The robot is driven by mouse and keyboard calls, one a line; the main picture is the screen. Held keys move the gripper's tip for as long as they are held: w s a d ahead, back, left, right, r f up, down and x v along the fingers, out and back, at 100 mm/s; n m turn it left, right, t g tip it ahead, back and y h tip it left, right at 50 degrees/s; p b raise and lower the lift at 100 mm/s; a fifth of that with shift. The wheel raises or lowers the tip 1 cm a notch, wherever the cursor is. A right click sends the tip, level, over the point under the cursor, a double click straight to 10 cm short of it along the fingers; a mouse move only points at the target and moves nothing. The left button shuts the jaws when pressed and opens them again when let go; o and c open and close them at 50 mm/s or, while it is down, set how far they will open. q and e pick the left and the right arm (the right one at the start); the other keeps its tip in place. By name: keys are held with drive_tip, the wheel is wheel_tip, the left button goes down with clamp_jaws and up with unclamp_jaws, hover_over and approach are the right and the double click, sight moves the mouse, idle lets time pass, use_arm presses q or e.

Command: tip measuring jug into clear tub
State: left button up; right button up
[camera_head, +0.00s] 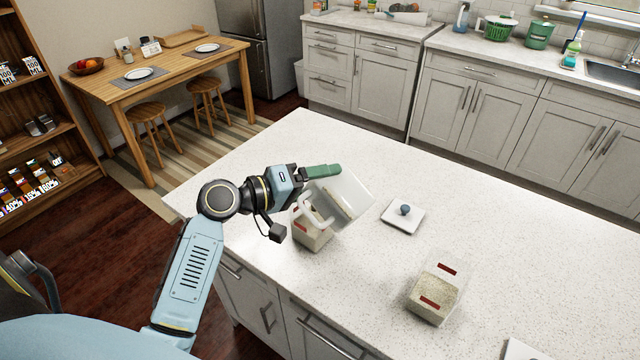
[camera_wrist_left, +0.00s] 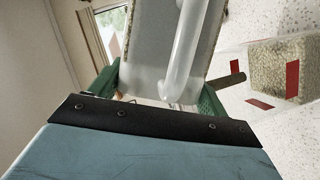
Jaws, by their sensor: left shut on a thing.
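The measuring jug (camera_head: 350,190) is a clear, pale vessel with a loop handle. My left gripper (camera_head: 322,171), with green fingers, is shut on it and holds it strongly tilted above the counter. Some beige grain shows inside the jug. A clear tub (camera_head: 312,240) with a red label stands below and partly behind the jug, which hides its upper part. In the left wrist view, the jug (camera_wrist_left: 150,45) sits between the green fingers (camera_wrist_left: 158,95), and a grain-filled tub (camera_wrist_left: 285,68) with red labels is at the right. My right gripper is out of view.
A second clear tub (camera_head: 436,290) with grain and red labels stands to the right on the white counter (camera_head: 520,240). Another white piece (camera_head: 522,350) is at the bottom edge.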

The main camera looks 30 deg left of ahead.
sight(335, 184)
use_arm(q)
drive_tip(key=shift+a+n, duration=0.15)
drive_tip(key=shift+n, duration=0.35)
idle(1.1)
wheel_tip(335, 184, up, 2)
drive_tip(key=m+p, duration=0.2)
drive_tip(key=m+y+p, duration=0.1)
drive_tip(key=p, duration=0.1)
drive_tip(key=shift+s+r+m+g, duration=0.1)
drive_tip(key=shift+r+m+g, duration=0.05)
drive_tip(key=shift+m+g, duration=0.2)
drive_tip(key=shift+m+y+p, duration=0.4)
drive_tip(key=shift+m+y, duration=0.05)
drive_tip(key=shift+y, duration=0.05)
drive_tip(key=shift+d, duration=0.2)
drive_tip(key=shift+m+y, duration=0.6)
drive_tip(key=shift+m, duration=0.2)
drive_tip(key=d+p, duration=0.1)
drive_tip(key=d+r+p, duration=0.1)
drive_tip(key=p, duration=0.1)
drive_tip(key=s+d+r+p, duration=0.1)
drive_tip(key=d+p, duration=0.1)
drive_tip(key=shift+d, duration=0.1)
drive_tip(key=s+d+r+m+y, duration=0.1)
drive_tip(key=d+r+m+y, duration=0.1)
drive_tip(key=d, duration=0.7)
drive_tip(key=shift+s+r+m+y+p, duration=0.35)
drive_tip(key=shift+r+m+p, duration=0.1)
drive_tip(key=shift+m, duration=0.35)
drive_tip(key=shift+d, duration=0.1)
